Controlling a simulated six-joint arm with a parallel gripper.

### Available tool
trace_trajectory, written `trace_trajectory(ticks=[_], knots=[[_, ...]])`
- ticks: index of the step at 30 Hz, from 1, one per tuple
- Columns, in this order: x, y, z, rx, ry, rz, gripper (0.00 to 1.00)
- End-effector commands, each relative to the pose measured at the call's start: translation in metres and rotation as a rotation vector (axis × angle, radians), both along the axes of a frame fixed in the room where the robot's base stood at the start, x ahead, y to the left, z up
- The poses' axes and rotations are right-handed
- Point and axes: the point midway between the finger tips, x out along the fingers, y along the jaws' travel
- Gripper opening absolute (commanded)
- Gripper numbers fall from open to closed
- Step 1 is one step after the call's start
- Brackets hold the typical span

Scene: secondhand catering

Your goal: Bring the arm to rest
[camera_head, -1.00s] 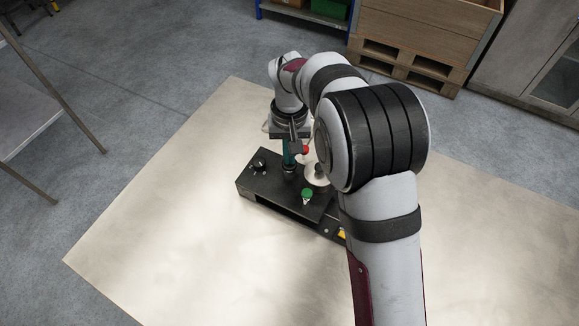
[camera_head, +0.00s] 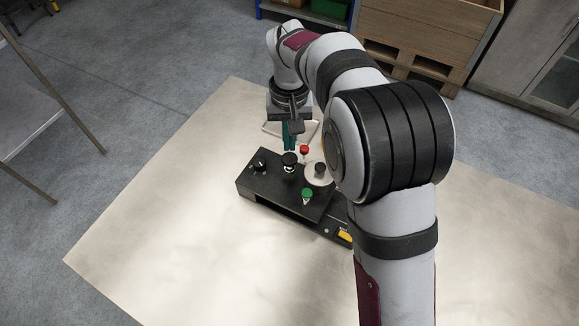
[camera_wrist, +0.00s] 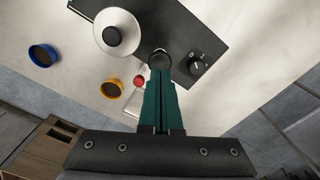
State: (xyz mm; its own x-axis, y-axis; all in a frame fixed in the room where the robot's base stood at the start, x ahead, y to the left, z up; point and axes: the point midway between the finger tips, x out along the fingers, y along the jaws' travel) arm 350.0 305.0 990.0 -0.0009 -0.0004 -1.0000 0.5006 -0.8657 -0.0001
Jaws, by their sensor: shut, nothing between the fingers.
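My gripper (camera_head: 290,143) has green fingers closed together, with nothing between them. In the head view it hangs above the back of a black box (camera_head: 262,192) on the table. It also shows in the wrist view (camera_wrist: 158,62), where its tips overlap a small black knob (camera_wrist: 160,57) on the box; contact cannot be told there. In the head view the fingers appear above and behind that knob (camera_head: 289,160). My arm hides part of the table to the right.
The box carries another black knob (camera_head: 258,166), a white disc (camera_head: 316,176) and a green-topped piece (camera_head: 307,195). A red knob (camera_head: 304,150) stands near its back edge. A blue cup (camera_wrist: 42,55) and a yellow cup (camera_wrist: 111,88) are nearby. The table's left part (camera_head: 150,240) is clear.

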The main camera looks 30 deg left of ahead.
Motion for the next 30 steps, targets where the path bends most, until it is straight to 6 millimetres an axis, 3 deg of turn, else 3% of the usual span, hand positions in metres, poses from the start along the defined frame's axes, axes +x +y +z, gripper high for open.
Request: trace_trajectory(ticks=[5,17,19,20,23,24,26,27,30], knots=[[0.000,0.000,0.014,0.001,-0.002,0.000,0.00],[0.000,0.000,0.015,0.001,-0.001,0.000,0.00],[0.000,-0.009,0.020,0.002,0.000,-0.021,0.00],[0.000,-0.018,0.026,0.006,0.002,-0.045,0.00],[-0.013,-0.085,0.059,0.026,0.017,-0.212,0.00],[-0.028,-0.121,0.072,0.036,0.028,-0.306,0.00],[-0.059,-0.172,0.086,0.056,0.042,-0.458,0.00],[-0.085,-0.200,0.090,0.070,0.052,-0.560,0.00],[-0.150,-0.247,0.085,0.101,0.072,-0.778,0.00]])
